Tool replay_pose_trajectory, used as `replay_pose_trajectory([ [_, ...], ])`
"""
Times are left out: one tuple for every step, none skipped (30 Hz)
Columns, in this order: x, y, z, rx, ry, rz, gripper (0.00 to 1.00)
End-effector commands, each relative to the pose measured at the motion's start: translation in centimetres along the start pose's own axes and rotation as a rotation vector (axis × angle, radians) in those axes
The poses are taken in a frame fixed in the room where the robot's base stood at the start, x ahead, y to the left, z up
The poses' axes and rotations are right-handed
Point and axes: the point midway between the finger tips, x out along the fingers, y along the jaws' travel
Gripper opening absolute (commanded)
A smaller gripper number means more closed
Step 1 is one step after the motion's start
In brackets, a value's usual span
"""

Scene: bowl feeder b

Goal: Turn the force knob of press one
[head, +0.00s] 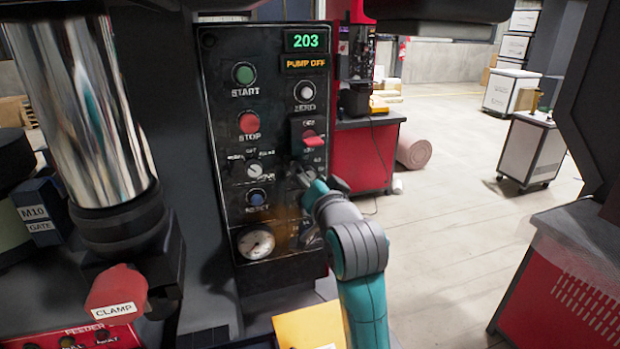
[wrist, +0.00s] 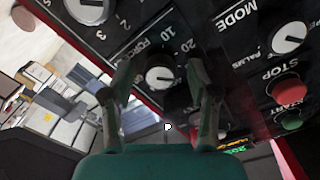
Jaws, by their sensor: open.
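The force knob (wrist: 160,77) is a small round dial with a white face and a dark pointer, on a black panel beside a printed scale with 10 and 20. In the wrist view, it shows between the two spread fingers of my gripper (wrist: 160,66). The fingers are open, one on each side of the knob; I cannot tell whether they touch it. In the head view, my gripper (head: 303,178) is at the right part of the black control panel (head: 222,120), and my arm hides the force knob. The display (head: 306,40) reads 203 above PUMP OFF.
Close by are the mode knob (head: 254,171), red STOP button (head: 249,123), green START button (head: 244,73), blue RESET button (head: 256,197) and a red switch (head: 313,141). A gauge (head: 256,242) sits below. A CLAMP lever (head: 116,295) is lower left. Open floor lies right.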

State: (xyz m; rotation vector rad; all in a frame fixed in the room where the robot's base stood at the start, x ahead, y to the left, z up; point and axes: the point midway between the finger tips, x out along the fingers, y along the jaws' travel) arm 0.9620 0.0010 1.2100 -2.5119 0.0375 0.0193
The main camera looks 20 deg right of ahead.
Motion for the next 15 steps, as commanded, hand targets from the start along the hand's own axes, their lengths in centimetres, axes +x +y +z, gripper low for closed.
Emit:
replay_pose_trajectory([
  [-0.3,0.0,0.0,0.000,0.001,-0.001,0.60],
  [-0.5,0.0,0.0,0.000,0.001,-0.001,0.60],
  [-0.9,0.0,0.0,0.000,0.001,-0.001,0.60],
  [-1.3,0.0,0.0,0.000,0.001,-0.001,0.60],
  [-1.8,0.0,0.0,0.000,0.001,-0.001,0.60],
  [-2.5,0.0,0.0,0.000,0.000,-0.001,0.60],
  [-3.0,0.0,0.0,0.000,0.001,-0.001,0.60],
  [-3.6,0.0,0.0,0.000,0.001,-0.001,0.60],
  [-4.5,0.0,0.0,0.000,0.001,-0.001,0.60],
  [-5.1,0.0,0.1,0.000,0.001,-0.001,0.60],
  [-5.7,0.0,0.0,0.000,0.001,-0.001,0.60],
  [-6.5,0.0,0.0,0.000,0.001,-0.001,0.60],
  [-7.1,0.0,0.0,0.000,0.001,-0.001,0.60],
  [-7.7,0.0,0.0,0.000,0.001,-0.001,0.60],
  [-8.4,0.0,0.1,0.000,0.000,0.000,0.60],
])
